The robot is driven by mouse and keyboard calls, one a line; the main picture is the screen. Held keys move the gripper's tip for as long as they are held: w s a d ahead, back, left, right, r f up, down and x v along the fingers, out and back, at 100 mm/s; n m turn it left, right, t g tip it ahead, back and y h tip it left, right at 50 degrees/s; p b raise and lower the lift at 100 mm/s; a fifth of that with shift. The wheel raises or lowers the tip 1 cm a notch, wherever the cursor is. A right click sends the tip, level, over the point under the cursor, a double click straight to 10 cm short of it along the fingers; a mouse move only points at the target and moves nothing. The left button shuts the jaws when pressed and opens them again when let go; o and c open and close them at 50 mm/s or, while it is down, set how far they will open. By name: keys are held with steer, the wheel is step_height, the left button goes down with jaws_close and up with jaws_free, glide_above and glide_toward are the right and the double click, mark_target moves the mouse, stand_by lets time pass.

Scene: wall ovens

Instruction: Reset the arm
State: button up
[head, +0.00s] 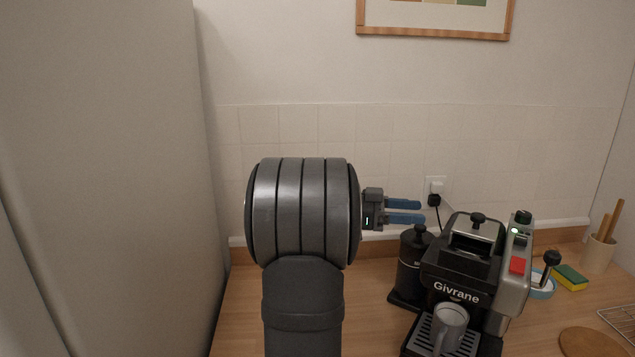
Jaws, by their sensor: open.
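My gripper (421,211) is in the middle of the head view, pointing right, with two blue fingers apart and nothing between them. My own dark grey arm rises from the bottom of the view and hides part of the counter and wall behind it. The gripper shows above the black grinder (411,267) and to the upper left of the coffee machine (463,257); I cannot tell how far it is from them in depth.
A grey mug (449,326) stands on the coffee machine's drip tray. A sponge (570,278), a utensil pot (598,253), a round wooden board (588,342) and a wire rack (622,320) lie to the right. A tall pale panel (100,170) bounds the left. A plugged socket (435,188) is on the wall.

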mark_target(475, 214)
steer(key=x, duration=1.4)
steer(key=shift+s+d, duration=0.15)
steer(key=shift+d, duration=0.1)
steer(key=shift+s+a+r, duration=0.1)
steer(key=shift+s+a, duration=0.05)
steer(key=shift+w+a, duration=0.15)
steer(key=shift+w, duration=0.2)
steer(key=v, duration=1.6)
steer(key=shift+a, duration=0.4)
steer(key=shift+d, duration=0.15)
